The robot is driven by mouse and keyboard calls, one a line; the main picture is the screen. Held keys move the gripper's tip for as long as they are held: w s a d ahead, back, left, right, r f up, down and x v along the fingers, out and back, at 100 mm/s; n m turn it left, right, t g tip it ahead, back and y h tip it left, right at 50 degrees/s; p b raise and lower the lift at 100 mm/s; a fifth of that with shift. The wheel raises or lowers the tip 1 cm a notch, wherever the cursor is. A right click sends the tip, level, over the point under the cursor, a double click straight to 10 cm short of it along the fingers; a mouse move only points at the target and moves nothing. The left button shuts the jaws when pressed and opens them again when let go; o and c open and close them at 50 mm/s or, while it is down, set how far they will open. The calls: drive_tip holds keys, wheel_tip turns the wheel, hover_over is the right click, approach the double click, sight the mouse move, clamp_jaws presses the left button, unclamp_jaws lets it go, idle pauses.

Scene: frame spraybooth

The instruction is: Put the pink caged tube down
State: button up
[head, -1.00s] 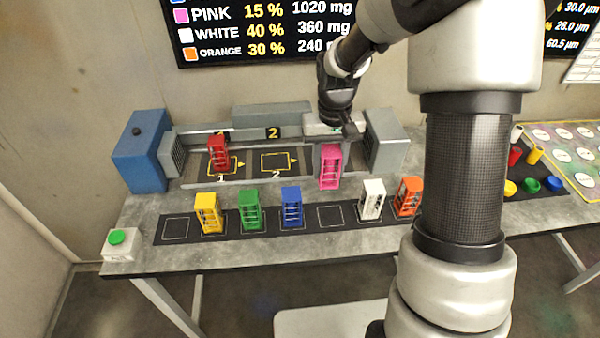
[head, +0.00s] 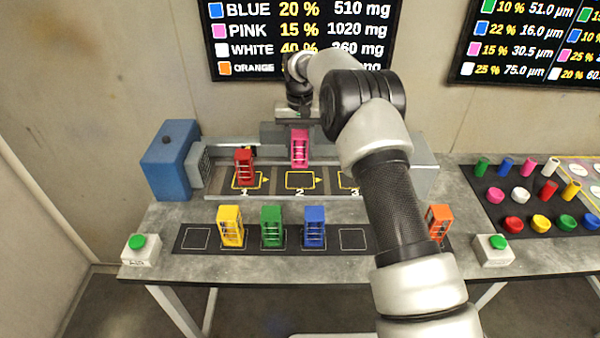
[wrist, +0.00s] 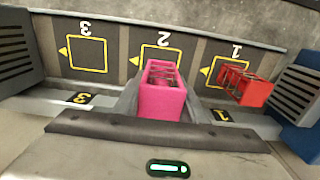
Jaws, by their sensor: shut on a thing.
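The pink caged tube (head: 300,148) is upright in my gripper (head: 300,122), above the back edge of slot 2. My gripper is shut on it. In the wrist view the pink caged tube (wrist: 163,100) sits between my fingers (wrist: 157,98) and covers part of the slot 2 outline (wrist: 160,54). In the head view the slot 2 outline (head: 300,181) is bare. The red caged tube (head: 244,167) stands at slot 1. Slot 3 (head: 348,181) is partly behind my arm in the head view and shows empty in the wrist view.
Yellow (head: 230,226), green (head: 271,227), blue (head: 314,227) and orange (head: 438,222) caged tubes stand on the front black strip (head: 196,239). My arm hides part of that strip. A blue box (head: 166,166) flanks the slots. Green-button boxes (head: 140,250) stand at the front.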

sight(300, 165)
drive_tip(key=shift+f, duration=3.35)
drive_tip(key=shift+f, duration=0.1)
drive_tip(key=shift+f, duration=0.15)
drive_tip(key=o, duration=1.2)
drive_tip(key=shift+o, duration=0.2)
